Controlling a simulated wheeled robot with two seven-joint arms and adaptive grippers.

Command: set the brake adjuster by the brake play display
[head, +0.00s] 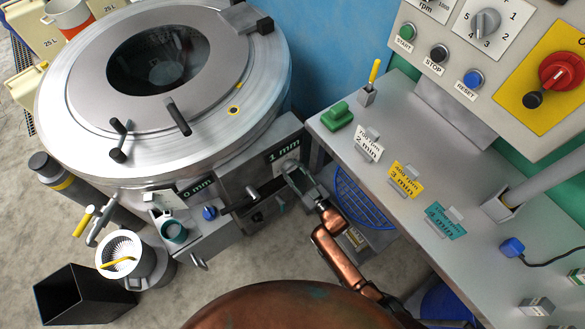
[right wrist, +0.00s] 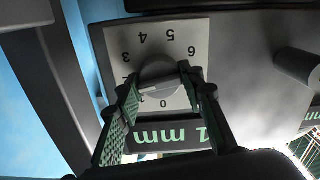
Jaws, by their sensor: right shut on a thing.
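The brake adjuster is a round grey knob (right wrist: 160,72) on a white plate (right wrist: 176,32) numbered 0 to 6, in the right wrist view. My right gripper (right wrist: 166,88) is shut on this knob. The knob's white mark points left toward the low numbers; a finger hides the exact figure. A display beside the plate reads "1 mm" (right wrist: 172,135), upside down here. In the head view it reads "1 mm" (head: 282,151) on the grey machine box, and my right gripper (head: 290,172) is at the plate just below it. Another display reads "0 mm" (head: 196,188). My left gripper is not in view.
A big steel drum (head: 70,120) stands left of the box. A grey bench (head: 440,180) with coloured time cards (head: 405,178) and a control panel (head: 470,50) is at the right. A blue basket (head: 360,197) is under the bench edge. A black bin (head: 75,297) stands at lower left.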

